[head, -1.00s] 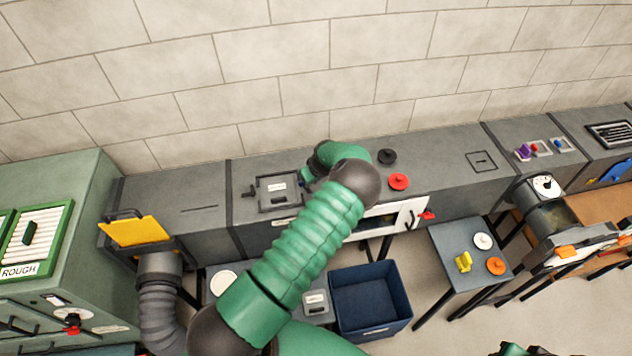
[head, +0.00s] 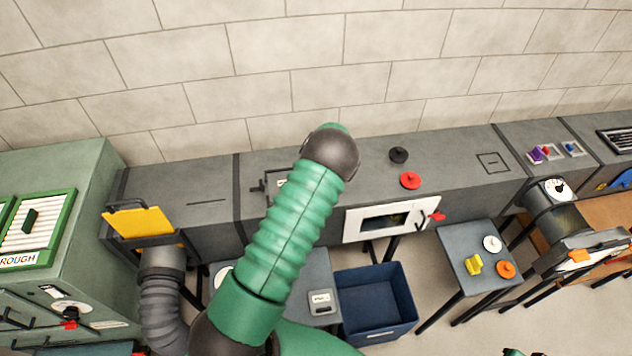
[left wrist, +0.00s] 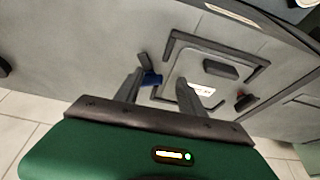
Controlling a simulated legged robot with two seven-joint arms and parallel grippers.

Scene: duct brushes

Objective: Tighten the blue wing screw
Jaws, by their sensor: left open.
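The blue wing screw (left wrist: 152,79) shows in the left wrist view at one side of a small grey hatch cover. The cover has a dark raised frame, a white label (left wrist: 201,89), a dark handle (left wrist: 220,69) and a red part (left wrist: 245,102) at its other side. My left gripper (left wrist: 158,82) is open, its fingers pointing at the duct face. The blue screw appears between the fingertips, nearer the left finger; I cannot tell if they touch. In the head view my green left arm hides the screw, the gripper and most of the hatch.
The hatch is on a long grey duct (head: 455,150) along a block wall. Black (head: 399,155) and red (head: 410,180) knobs stand to its right. A blue bin (head: 375,305) and a small table (head: 478,260) stand in front. A yellow panel (head: 138,222) is at left.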

